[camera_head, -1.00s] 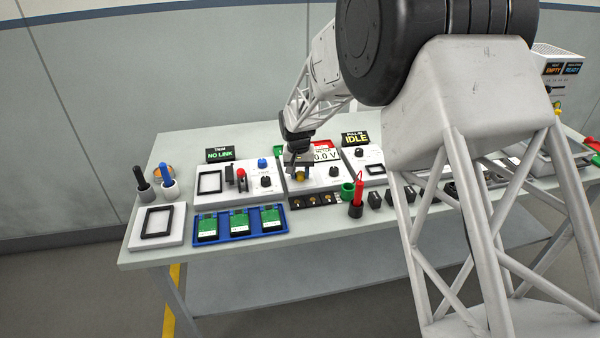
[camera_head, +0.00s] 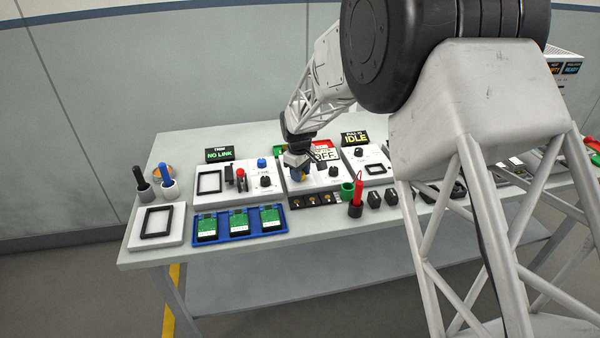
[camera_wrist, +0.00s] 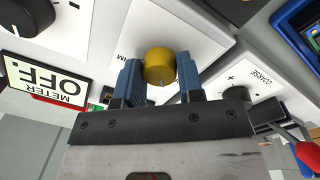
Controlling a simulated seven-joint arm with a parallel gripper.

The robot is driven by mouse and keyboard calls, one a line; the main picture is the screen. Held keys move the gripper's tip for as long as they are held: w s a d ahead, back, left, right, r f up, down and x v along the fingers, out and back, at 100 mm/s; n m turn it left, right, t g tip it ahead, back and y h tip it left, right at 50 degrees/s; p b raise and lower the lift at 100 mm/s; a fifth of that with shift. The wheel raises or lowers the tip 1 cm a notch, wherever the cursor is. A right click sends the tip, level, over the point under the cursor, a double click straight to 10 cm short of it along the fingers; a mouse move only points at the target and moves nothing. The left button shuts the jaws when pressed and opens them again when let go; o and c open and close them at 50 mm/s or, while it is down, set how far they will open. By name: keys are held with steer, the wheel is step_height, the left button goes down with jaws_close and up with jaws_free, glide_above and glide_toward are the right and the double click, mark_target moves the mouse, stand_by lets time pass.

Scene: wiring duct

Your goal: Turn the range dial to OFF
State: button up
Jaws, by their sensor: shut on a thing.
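The yellow range dial (camera_wrist: 159,67) sits on a white panel, between the two blue fingers of my gripper (camera_wrist: 159,85) in the wrist view. My gripper is shut on the dial. In the head view my gripper (camera_head: 299,172) is down at the middle white unit (camera_head: 318,183) and mostly hides the dial. The meter display (camera_wrist: 42,88) reads "METER OFF" in the wrist view, where it appears upside down. The same display shows partly in the head view (camera_head: 327,155), reading OFF.
A black knob (camera_head: 334,172) stands on the same unit, right of my gripper. The left unit has a red-topped part (camera_head: 241,173) and a blue knob (camera_head: 262,163). A blue tray (camera_head: 240,235) with green boards and a red-handled tool (camera_head: 357,187) stand in front.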

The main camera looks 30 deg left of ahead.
steer(key=shift+n, duration=1.7)
steer(key=o, duration=0.9)
steer(key=shift+s+d+r, duration=0.1)
steer(key=shift+r, duration=1.85)
steer(key=shift+s+r, duration=0.1)
steer(key=shift+r, duration=1.85)
